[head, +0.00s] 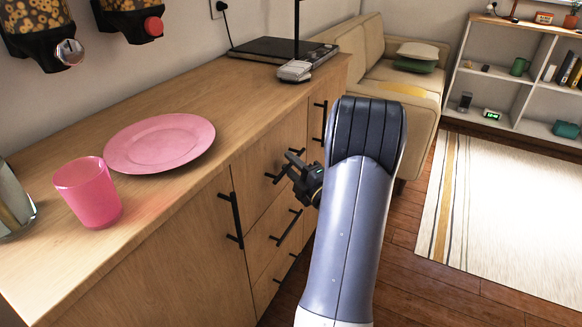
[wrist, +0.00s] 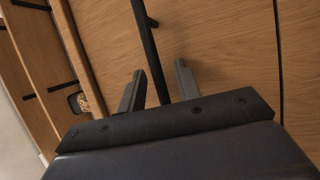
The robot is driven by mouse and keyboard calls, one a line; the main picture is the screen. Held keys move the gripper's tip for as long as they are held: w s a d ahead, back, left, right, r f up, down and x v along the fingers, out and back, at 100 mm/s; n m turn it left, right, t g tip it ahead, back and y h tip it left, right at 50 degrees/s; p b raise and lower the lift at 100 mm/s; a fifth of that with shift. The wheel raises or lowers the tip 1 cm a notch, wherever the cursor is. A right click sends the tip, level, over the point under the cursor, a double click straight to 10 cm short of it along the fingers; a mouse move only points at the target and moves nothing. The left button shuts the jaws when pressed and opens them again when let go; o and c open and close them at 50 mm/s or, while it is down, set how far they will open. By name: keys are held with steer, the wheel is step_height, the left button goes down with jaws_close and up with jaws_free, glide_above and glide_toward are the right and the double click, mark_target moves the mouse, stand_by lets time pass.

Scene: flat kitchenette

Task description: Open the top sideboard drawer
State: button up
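The wooden sideboard (head: 150,262) has a stack of drawers in its middle, with black bar handles. The top drawer (head: 252,190) looks flush with the front. Its black handle (head: 272,177) is partly hidden by my gripper (head: 294,163). In the wrist view the handle bar (wrist: 147,40) runs between the two fingertips of my gripper (wrist: 160,72), with a visible gap on either side. The gripper is open around the bar and not closed on it.
A pink plate (head: 160,144) and a pink cup (head: 88,192) stand on the sideboard top, with a black turntable-like device (head: 262,50) at the far end. Lower drawer handles (head: 285,228) and a left door handle (head: 231,220) stick out nearby. A sofa (head: 385,80) stands beyond.

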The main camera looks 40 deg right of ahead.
steer(key=shift+w, duration=0.25)
jaws_close()
stand_by(0.5)
